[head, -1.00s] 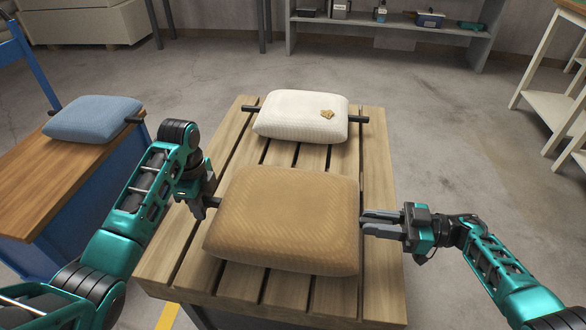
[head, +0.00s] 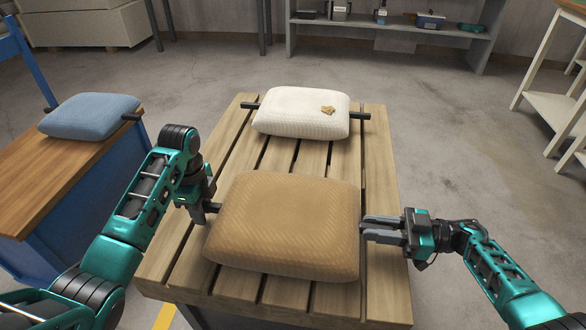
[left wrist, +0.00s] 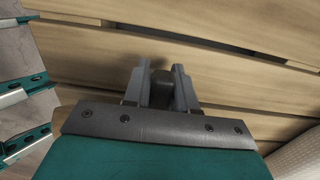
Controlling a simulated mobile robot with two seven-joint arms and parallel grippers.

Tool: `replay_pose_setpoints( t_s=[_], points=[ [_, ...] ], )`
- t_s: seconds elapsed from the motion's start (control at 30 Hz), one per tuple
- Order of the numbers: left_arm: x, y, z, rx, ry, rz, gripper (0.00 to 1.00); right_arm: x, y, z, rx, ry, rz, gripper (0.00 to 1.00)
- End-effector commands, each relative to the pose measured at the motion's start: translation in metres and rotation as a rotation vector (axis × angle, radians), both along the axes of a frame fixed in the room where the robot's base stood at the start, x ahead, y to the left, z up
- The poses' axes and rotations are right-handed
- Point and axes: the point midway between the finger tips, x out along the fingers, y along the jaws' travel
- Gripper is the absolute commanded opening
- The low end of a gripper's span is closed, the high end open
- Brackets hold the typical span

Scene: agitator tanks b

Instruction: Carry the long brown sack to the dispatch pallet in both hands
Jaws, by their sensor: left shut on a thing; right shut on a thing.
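The long brown sack (head: 285,225) lies level at the near part of a slatted wooden pallet (head: 375,180); whether it rests on the slats or hangs just above them I cannot tell. My left gripper (head: 208,207) is shut on the dark handle at its left end. In the left wrist view the left fingers (left wrist: 160,85) close around this dark handle, with slats beyond. My right gripper (head: 368,230) is shut at the sack's right end; its fingers hide the handle there.
A white sack (head: 300,112) with a tan patch and dark end handles lies at the pallet's far end. A blue sack (head: 90,115) lies on a wood-topped bench (head: 45,185) at the left. A grey shelf (head: 400,30) stands behind; a white rack (head: 545,105) stands right.

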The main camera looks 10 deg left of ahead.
Motion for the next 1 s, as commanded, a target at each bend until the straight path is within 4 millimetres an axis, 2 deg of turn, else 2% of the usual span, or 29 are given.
replay_pose_setpoints(
  t_s=[0.27, 0.3, 0.53, 0.83, 1.0],
  points=[
    [0.001, 0.002, -0.015, 0.004, -0.003, 0.003, 0.0, 0.001, -0.001, -0.014, 0.002, -0.003, -0.003, 0.0],
    [0.0, 0.002, -0.015, 0.004, 0.0, 0.003, 0.28, 0.001, -0.002, -0.015, -0.002, 0.0, -0.003, 0.28],
    [0.0, 0.001, -0.014, 0.002, 0.0, 0.001, 0.5, 0.0, -0.001, -0.014, -0.001, 0.0, -0.002, 0.49],
    [0.0, 0.0, -0.012, 0.001, -0.001, 0.0, 0.51, 0.0, 0.0, -0.014, 0.0, 0.0, 0.0, 0.51],
    [0.001, 0.001, 0.009, 0.002, -0.005, 0.0, 0.51, 0.0, 0.0, -0.014, 0.0, 0.0, 0.0, 0.51]
  ],
)
